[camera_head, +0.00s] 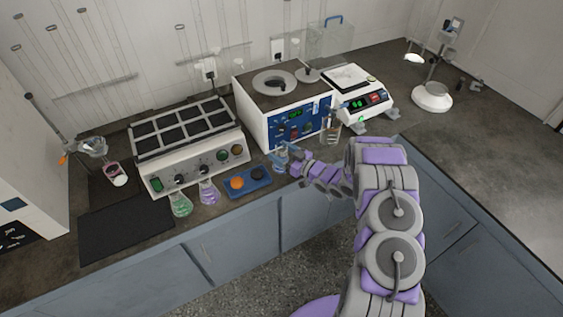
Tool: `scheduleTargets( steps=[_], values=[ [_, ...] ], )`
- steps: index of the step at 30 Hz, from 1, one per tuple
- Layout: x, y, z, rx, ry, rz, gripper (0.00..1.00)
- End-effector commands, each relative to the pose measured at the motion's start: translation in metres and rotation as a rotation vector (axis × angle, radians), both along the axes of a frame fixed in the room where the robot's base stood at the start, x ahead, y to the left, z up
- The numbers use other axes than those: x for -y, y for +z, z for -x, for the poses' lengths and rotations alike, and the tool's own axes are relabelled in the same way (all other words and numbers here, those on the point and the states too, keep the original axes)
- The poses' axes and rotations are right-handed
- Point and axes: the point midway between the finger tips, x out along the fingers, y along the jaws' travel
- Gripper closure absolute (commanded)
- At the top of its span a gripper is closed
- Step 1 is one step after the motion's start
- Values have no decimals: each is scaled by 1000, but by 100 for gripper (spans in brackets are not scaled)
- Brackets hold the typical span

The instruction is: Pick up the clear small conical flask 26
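A small clear flask with a bluish tint (281,162) stands on the counter before the blue-fronted machine. My gripper (288,158) reaches in from the right at the flask's height and partly overlaps it. The fingers are too small and mixed with the glass to tell whether they touch it or are shut on it. Two other conical flasks stand farther left, one with green liquid (181,206) and one with purple liquid (208,194). No label number can be read.
A blue tray (262,183) with an orange and a dark round piece lies left of my gripper. A glass vessel (331,132) stands close behind my arm. The blue-fronted machine (290,132) is just behind. A black mat (125,228) lies bare at the left.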

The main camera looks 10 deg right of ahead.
Motion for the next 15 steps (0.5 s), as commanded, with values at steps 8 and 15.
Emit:
scheduleTargets(
  steps=[8,15],
  values=[
    [0,0,0,1,0,1,54],
    [0,0,0,1,0,1,77]
  ],
)
